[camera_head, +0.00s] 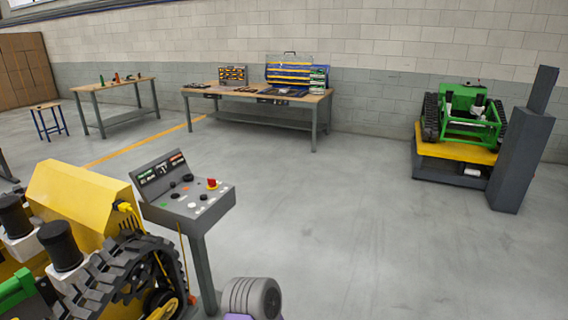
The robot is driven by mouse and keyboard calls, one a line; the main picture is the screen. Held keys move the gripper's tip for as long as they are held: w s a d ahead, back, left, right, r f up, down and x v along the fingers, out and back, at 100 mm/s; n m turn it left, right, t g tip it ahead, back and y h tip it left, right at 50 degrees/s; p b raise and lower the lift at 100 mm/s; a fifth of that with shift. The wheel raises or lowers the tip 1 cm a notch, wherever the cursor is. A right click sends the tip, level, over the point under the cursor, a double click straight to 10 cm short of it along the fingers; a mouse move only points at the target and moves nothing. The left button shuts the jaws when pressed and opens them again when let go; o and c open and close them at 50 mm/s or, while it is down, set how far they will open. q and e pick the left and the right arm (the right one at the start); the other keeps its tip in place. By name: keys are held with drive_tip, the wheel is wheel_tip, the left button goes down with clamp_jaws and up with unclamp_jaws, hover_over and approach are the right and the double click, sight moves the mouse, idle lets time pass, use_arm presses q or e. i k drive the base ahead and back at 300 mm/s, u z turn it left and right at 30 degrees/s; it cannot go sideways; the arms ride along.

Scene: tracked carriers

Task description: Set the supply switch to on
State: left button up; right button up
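A grey control console (184,192) stands on a post left of the middle, beside a yellow tracked carrier. Its sloped top has several black knobs, small buttons and a red mushroom button (212,183). An upright panel (162,172) with dark displays or labels rises at its back. The supply switch is probably among these controls, but its label and setting are too small to read. Neither of my grippers can be made out in this view.
The yellow carrier (85,208) with black track (115,272) fills the lower left, close to the console. A yellow plug and cable (128,210) hang there. A green carrier (465,112) sits on a lift at right. Workbenches (262,98) line the wall. The middle floor is clear.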

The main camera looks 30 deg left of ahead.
sight(212, 182)
drive_tip(key=u, duration=0.5)
drive_tip(key=i, duration=1.55)
drive_tip(key=u, duration=1.1)
